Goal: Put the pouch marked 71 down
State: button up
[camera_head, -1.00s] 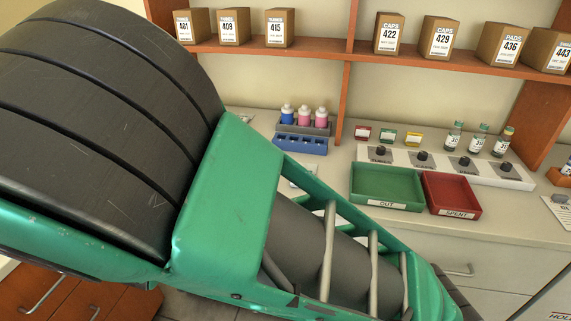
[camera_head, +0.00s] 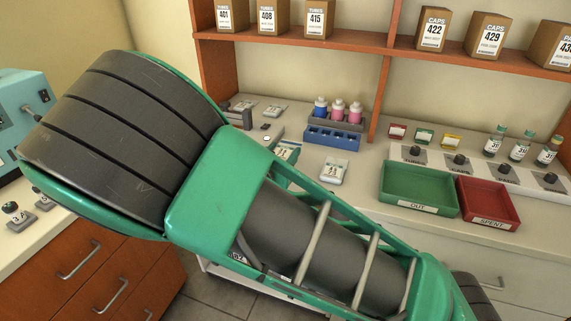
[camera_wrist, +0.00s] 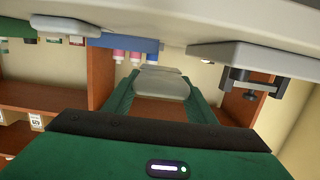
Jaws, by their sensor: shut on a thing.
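My gripper (camera_wrist: 163,99) shows in the wrist view as two green fingers reaching out from its dark green body. It is shut on a pale grey, rounded thing, which I take to be the pouch (camera_wrist: 162,88). No number shows on it from this side, so I cannot read a 71. The counter (camera_wrist: 185,20) appears along the top of the wrist view, which looks turned over. I cannot tell whether the pouch touches anything.
Small labelled packets lie on the counter, one (camera_head: 333,171) right of my arm. A dark clamp-like device (camera_wrist: 250,85) shows in the wrist view.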

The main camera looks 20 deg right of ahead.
jog(key=shift+w+d+f, duration=0.2)
jog(key=shift+d+f, duration=0.2)
jog(key=shift+d, duration=0.15)
jog(key=shift+w+d+f, duration=0.2)
jog(key=shift+d+f, duration=0.15)
jog(key=shift+d, duration=0.2)
jog(key=shift+f, duration=1.95)
jog(key=shift+f, duration=0.1)
jog(key=o, duration=1.4)
jog(key=shift+c, duration=0.2)
